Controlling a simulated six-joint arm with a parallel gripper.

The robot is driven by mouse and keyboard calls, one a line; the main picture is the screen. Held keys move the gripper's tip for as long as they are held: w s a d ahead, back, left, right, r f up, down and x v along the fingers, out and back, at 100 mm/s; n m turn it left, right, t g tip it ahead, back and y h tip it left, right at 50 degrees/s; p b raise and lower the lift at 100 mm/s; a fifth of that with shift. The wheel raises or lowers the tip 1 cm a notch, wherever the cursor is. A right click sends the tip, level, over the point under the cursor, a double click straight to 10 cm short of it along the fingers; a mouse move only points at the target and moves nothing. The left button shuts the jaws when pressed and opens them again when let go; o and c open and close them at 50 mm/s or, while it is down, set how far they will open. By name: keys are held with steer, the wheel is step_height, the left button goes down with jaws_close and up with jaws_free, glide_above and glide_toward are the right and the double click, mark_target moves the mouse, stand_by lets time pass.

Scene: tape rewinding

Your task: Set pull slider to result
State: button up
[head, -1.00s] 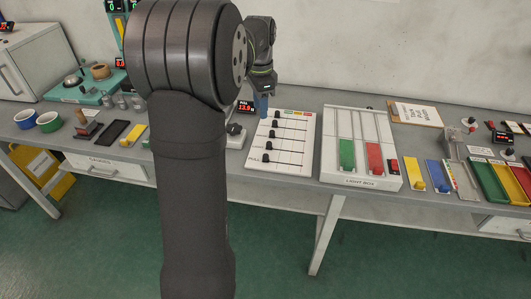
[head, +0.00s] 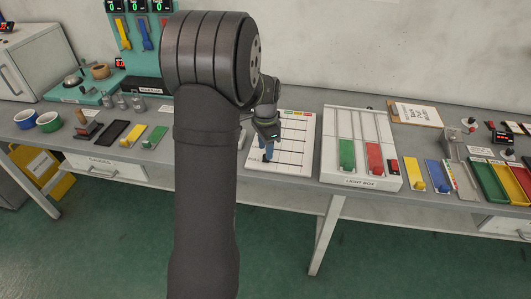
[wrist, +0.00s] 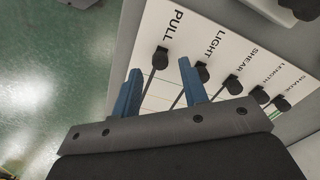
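The white slider panel (head: 300,157) lies on the bench, left of the light box. In the wrist view its black knobs stand in a row beside printed labels. The pull slider's knob (wrist: 160,58) is by the word PULL at the row's left end. My gripper (wrist: 160,69) is open, its blue fingers apart, and the pull knob appears between the fingertips. I cannot tell whether either finger touches it. The light knob (wrist: 203,75) is just right of the right finger. In the head view my gripper (head: 267,152) is over the panel's left part and hides knobs.
The light box (head: 360,181) with green and red sliders stands right of the panel. A teal stand with several lit displays (head: 138,5) is at the back left. My arm hides the bench left of the panel, including any small display there.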

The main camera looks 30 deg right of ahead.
steer(key=shift+f, duration=1.4)
jaws_close()
steer(key=shift+s+d, duration=1.45)
jaws_free()
step_height(320, 180, up, 18)
steer(key=shift+f, duration=0.25)
